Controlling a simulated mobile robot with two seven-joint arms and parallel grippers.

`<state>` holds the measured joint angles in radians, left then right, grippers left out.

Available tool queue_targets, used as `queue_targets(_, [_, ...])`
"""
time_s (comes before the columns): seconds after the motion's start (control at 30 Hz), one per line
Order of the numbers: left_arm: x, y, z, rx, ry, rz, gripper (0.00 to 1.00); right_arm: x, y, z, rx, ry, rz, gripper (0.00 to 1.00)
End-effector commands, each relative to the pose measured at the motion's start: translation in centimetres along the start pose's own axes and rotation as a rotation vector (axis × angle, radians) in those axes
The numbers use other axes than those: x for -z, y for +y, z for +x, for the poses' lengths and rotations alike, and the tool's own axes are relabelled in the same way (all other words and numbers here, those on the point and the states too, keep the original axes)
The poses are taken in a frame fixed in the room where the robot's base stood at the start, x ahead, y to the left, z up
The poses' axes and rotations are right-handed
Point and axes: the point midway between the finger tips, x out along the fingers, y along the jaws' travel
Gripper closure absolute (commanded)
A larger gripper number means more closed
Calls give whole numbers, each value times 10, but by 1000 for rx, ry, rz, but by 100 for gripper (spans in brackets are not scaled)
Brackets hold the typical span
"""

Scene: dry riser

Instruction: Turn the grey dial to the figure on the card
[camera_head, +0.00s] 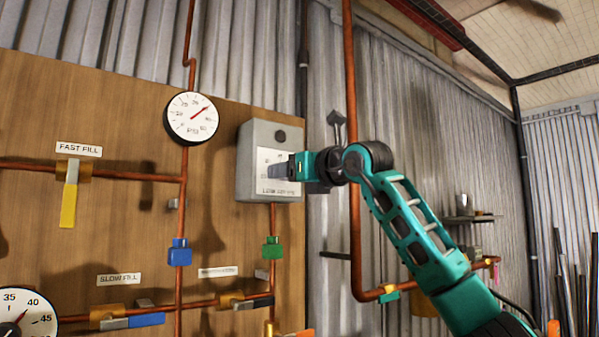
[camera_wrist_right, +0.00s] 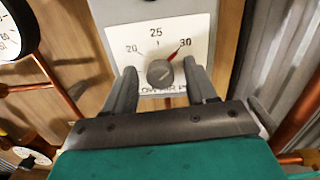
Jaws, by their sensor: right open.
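The grey dial (camera_wrist_right: 160,72) is a round knob on a white scale plate (camera_wrist_right: 140,35) marked 20, 25 and 30. Its red pointer leans up and right, close to the 30 mark. I cannot make out a card with a figure. My left gripper is not in view.
A round pressure gauge (camera_head: 191,118) is left of the box, and another (camera_head: 22,318) is at the lower left. Copper pipes (camera_head: 352,130) run around the wooden board (camera_head: 120,90). A yellow-handled lever (camera_head: 69,205), blue valve (camera_head: 180,252) and green valve (camera_head: 272,248) stick out nearby.

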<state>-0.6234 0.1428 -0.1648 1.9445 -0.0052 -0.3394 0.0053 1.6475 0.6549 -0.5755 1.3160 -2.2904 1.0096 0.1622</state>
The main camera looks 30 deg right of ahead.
Motion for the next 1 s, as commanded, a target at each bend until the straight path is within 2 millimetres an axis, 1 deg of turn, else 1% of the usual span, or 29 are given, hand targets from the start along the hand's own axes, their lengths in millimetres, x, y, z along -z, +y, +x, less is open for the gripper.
queue_targets(0.07, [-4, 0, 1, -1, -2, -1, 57, 1, -1, -7, 1, -1, 0, 43])
queue_targets(0.17, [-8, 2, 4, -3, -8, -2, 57, 2, -1, -22, 1, -3, -2, 43])
queue_targets(0.3, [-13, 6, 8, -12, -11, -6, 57, 3, -1, -53, 2, -4, -3, 43])
queue_targets(0.5, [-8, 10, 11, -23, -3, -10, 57, 2, -1, -96, 2, -3, -2, 43])
queue_targets(0.6, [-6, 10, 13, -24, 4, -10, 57, 1, -1, -111, 1, -2, -1, 43])
queue_targets(0.7, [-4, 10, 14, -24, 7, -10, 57, 0, 0, -121, 1, -3, 0, 43])
queue_targets(0.8, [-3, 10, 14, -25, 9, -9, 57, 0, 0, -126, 0, -1, 0, 43])
queue_targets(1.0, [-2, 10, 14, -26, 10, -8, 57, 0, 0, -128, -1, -1, 0, 43])
